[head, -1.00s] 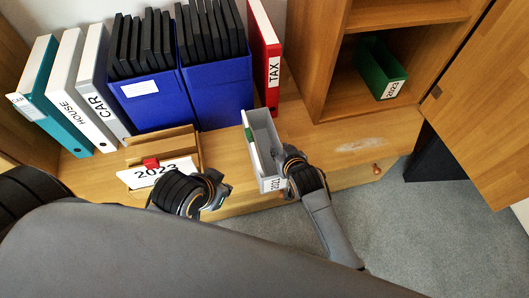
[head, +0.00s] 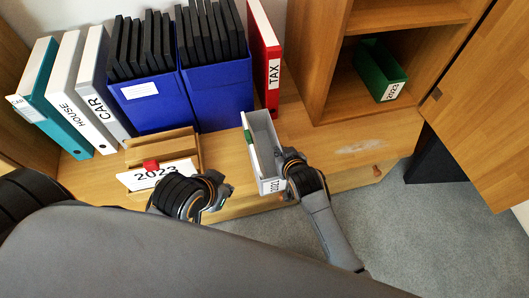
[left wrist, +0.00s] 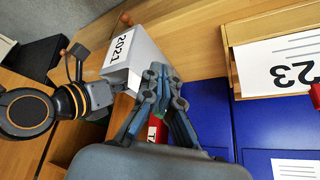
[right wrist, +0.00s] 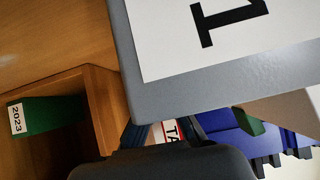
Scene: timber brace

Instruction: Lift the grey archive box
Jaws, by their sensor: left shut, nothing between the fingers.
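The grey archive box (head: 265,155) is an open-topped grey box with a white 2021 label on its front end. It stands upright near the front edge of the wooden surface. It also shows in the left wrist view (left wrist: 145,55) and very close in the right wrist view (right wrist: 200,90). My right gripper (head: 291,165) is at the box's right side near its front end; whether its fingers grip the wall is hidden. My left gripper (head: 222,192) is shut and empty, left of the box's front end and apart from it. Its closed fingers show in the left wrist view (left wrist: 160,85).
A wooden tray (head: 190,145) with a 2023 sheet and red clip lies left of the box. Blue holders (head: 215,90), a red TAX binder (head: 268,70) and other binders (head: 70,95) stand behind. A green 2023 box (head: 378,70) sits in the cubby at right.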

